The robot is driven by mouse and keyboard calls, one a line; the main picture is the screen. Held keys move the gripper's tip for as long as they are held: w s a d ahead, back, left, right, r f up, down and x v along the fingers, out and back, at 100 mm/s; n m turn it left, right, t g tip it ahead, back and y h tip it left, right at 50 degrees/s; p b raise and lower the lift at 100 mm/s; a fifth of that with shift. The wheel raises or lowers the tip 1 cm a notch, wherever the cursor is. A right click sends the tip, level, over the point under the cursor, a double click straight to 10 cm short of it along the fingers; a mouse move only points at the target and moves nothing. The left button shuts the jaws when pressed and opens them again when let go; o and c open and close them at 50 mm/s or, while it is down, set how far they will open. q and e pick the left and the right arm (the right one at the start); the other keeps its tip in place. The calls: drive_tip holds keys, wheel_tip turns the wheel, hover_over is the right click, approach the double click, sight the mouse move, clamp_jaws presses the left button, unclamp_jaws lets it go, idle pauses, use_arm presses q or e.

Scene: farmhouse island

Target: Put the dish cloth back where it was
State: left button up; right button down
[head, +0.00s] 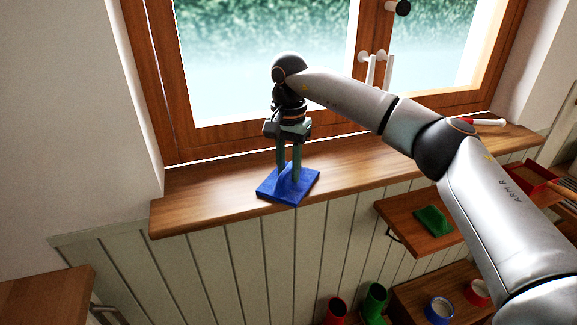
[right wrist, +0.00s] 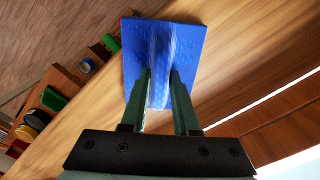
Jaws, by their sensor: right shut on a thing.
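The dish cloth is a blue, flat, square piece (head: 275,190) on the wooden windowsill, with its near corner at or slightly past the front edge. In the right wrist view the blue cloth (right wrist: 190,50) has a raised ridge along its middle. My right gripper (head: 290,177) points down at the cloth, and its two fingers are shut on that ridge. The fingers also show in the right wrist view (right wrist: 160,85). The cloth appears to lie on the sill; I cannot tell if it is slightly raised. My left gripper is not in view.
The window frame stands close behind. A lower shelf at right holds a green object (head: 433,220). Below are red, green and blue-rimmed containers (head: 375,303). A wooden surface (head: 45,300) is at lower left.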

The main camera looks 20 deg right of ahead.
drive_tip(key=c, duration=0.7)
unclamp_jaws()
drive_tip(key=shift+o, duration=0.2)
